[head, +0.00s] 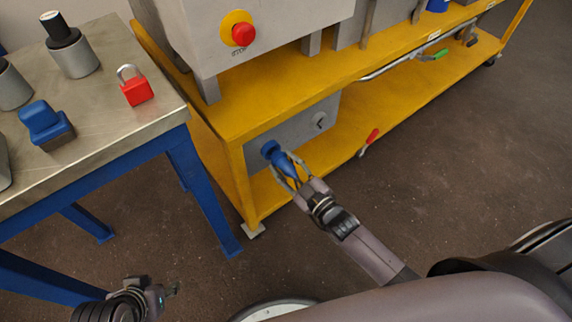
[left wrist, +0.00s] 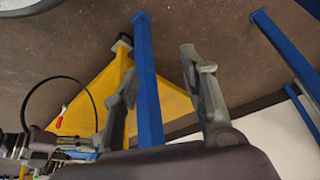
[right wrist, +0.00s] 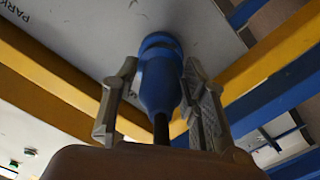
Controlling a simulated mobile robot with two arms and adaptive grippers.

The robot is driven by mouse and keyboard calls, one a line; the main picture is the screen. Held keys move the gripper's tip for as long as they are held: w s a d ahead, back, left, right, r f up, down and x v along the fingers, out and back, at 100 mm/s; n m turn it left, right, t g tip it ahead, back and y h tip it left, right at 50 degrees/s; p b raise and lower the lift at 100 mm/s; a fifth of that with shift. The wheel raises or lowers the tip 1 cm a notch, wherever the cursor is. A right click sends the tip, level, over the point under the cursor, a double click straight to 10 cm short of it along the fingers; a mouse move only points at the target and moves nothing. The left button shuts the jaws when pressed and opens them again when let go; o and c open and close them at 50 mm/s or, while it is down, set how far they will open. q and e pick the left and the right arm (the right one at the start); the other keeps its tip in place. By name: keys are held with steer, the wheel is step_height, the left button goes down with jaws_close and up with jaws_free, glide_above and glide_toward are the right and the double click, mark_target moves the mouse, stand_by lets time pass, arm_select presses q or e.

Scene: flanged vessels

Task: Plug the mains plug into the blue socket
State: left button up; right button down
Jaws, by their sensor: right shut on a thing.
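The blue mains plug (right wrist: 160,88) is between the fingers of my right gripper (head: 289,171), which is shut on it. A dark cable leaves its rear end in the right wrist view. The plug's front is at the blue socket (head: 269,148) on the grey panel under the yellow bench. Plug and socket look lined up and meeting; I cannot tell how deep the plug sits. The socket face is hidden behind the plug in the right wrist view. My left gripper (left wrist: 165,85) is open and empty, low beside the blue table; it also shows in the head view (head: 170,290).
The grey panel (head: 310,112) also carries a round switch (head: 320,121). A yellow bench leg (head: 243,190) stands left of the socket. A steel-topped table (head: 100,115) with a red padlock (head: 134,88) and a blue block (head: 46,125) is at left.

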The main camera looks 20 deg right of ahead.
steer(key=shift+x, duration=0.8)
steer(key=shift+w+a+b, duration=0.2)
steer(key=shift+w+b, duration=0.15)
steer(key=shift+w, duration=0.1)
steer(key=c, duration=0.9)
jaws_free()
arm_select(q)
steer(key=w, duration=0.1)
steer(key=t, duration=0.1)
steer(key=w+d, duration=0.1)
steer(key=shift+w+r, duration=0.35)
